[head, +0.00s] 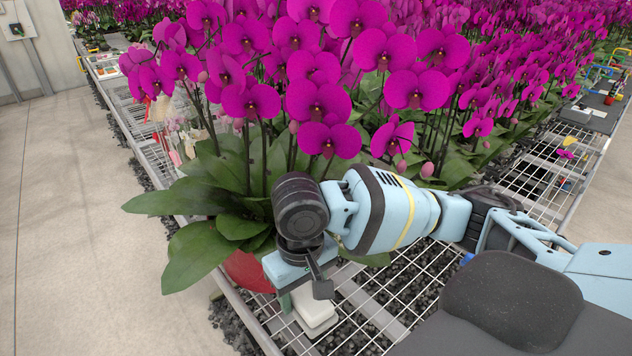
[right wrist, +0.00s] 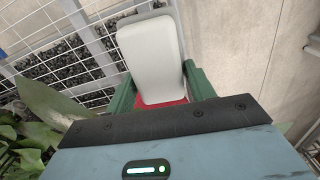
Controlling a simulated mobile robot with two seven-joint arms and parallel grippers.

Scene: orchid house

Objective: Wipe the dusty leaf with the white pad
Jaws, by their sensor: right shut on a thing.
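My right gripper (head: 303,297) reaches down at the front edge of the bench, beside a potted orchid. It is shut on the white pad (head: 319,315), a rounded block whose lower end hangs below the fingers. In the right wrist view the pad (right wrist: 150,52) sits between the green fingers of the gripper (right wrist: 160,98). The orchid has broad green leaves (head: 197,253) left of the gripper, and one leaf (right wrist: 48,104) shows at the left in the wrist view. The pad appears apart from the leaves. My left gripper is not in view.
A red pot (head: 249,270) stands under the leaves, partly hidden by my gripper. The white wire bench (head: 375,310) has open mesh with dark gravel below. Dense magenta orchids (head: 320,100) fill the back. Pale floor (head: 70,220) is clear at left.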

